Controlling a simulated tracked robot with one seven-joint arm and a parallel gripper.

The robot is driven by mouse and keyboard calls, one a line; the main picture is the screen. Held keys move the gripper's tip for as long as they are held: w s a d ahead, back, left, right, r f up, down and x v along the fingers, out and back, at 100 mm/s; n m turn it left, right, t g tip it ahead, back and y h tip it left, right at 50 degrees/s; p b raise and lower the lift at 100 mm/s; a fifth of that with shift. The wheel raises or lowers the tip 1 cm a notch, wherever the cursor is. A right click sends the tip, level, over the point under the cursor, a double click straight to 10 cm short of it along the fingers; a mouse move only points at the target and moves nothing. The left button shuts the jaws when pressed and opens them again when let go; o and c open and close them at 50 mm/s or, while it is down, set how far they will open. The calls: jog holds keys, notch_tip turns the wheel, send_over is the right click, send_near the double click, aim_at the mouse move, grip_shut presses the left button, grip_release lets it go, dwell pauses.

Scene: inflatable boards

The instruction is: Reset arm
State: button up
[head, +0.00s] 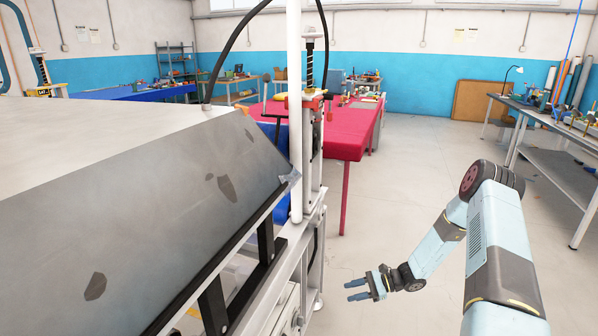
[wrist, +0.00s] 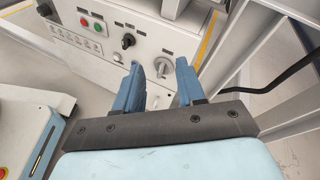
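My arm extends from the right in the head view, bent at the elbow, over the open floor. My gripper (head: 358,290) hangs low to the right of the machine frame and points left. In the wrist view the two blue fingers of my gripper (wrist: 159,88) stand apart with a gap between them. Nothing is held between them. Beyond the fingers is a grey control panel (wrist: 90,50) with a green button, a red button and black knobs. The fingers appear apart from the panel, though the exact distance cannot be told.
A large grey machine with a sloped panel (head: 150,200) fills the left. Its white post (head: 295,120) and frame stand left of my gripper. A red table (head: 335,135) is behind. A grey workbench (head: 560,125) stands at the right. The floor (head: 420,165) between is clear.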

jog(key=s+r+n+h, duration=0.3)
jog(key=r, duration=0.9)
jog(key=s+r+n+h, duration=0.3)
jog(key=r, duration=0.9)
jog(key=s+r+n+h, duration=0.3)
jog(key=r, duration=0.9)
jog(key=s+d+r+n+t+h, duration=0.2)
jog(key=s+r, duration=0.6)
jog(key=s, duration=0.4)
jog(key=s+d+r+n+t+h, duration=0.2)
jog(key=s+r+t+h, duration=0.1)
jog(key=s+r, duration=0.6)
jog(key=shift+s+r+n+t+h, duration=0.35)
jog(key=shift+s+t, duration=0.25)
jog(key=shift+s, duration=0.9)
jog(key=shift+d, duration=0.1)
